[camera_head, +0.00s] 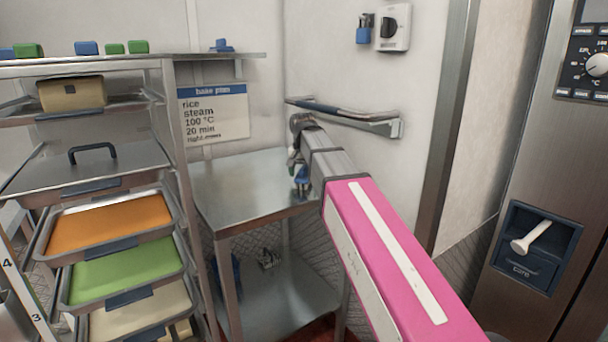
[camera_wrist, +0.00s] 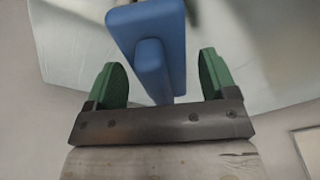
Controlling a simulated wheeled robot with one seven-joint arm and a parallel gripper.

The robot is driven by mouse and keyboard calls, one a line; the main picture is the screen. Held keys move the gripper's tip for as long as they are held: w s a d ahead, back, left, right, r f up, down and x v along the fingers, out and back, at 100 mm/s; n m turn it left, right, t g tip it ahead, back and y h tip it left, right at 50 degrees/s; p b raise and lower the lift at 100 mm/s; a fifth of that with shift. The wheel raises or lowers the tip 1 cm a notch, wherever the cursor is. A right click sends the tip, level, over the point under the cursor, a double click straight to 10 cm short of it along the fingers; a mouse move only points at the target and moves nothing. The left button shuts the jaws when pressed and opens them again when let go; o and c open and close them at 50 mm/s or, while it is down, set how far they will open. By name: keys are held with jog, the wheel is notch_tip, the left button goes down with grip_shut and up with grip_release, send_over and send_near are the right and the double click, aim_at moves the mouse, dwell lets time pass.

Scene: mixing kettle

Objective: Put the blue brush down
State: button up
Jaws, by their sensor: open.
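The blue brush (camera_wrist: 150,50) shows in the wrist view as a blue block with a stubby blue handle, over the grey metal surface. My gripper (camera_wrist: 160,72) is open. Its two green fingers stand on either side of the blue handle, with a visible gap on each side. In the head view my arm reaches to the steel table (camera_head: 235,185), and a small blue part (camera_head: 302,178) shows beside the gripper end at the table's right edge. My arm hides much of this spot, and I cannot tell from there how the brush rests.
A rack at left holds an orange tray (camera_head: 110,224), a green tray (camera_head: 125,268) and a lidded pan (camera_head: 85,172). A wall rail (camera_head: 350,115) runs just behind my gripper. The table's lower shelf (camera_head: 290,300) holds a few dark items. The tabletop's left and middle are clear.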

aim_at(304, 166)
jog(key=shift+s+a+r, duration=0.1)
jog(key=shift+s+r, duration=0.05)
jog(key=shift+r, duration=1)
jog(key=shift+s+r, duration=0.2)
jog(key=shift+r, duration=0.95)
jog(key=shift+s+a+r, duration=0.1)
jog(key=shift+s+r, duration=0.05)
jog(key=shift+r, duration=1)
jog(key=shift+d, duration=0.1)
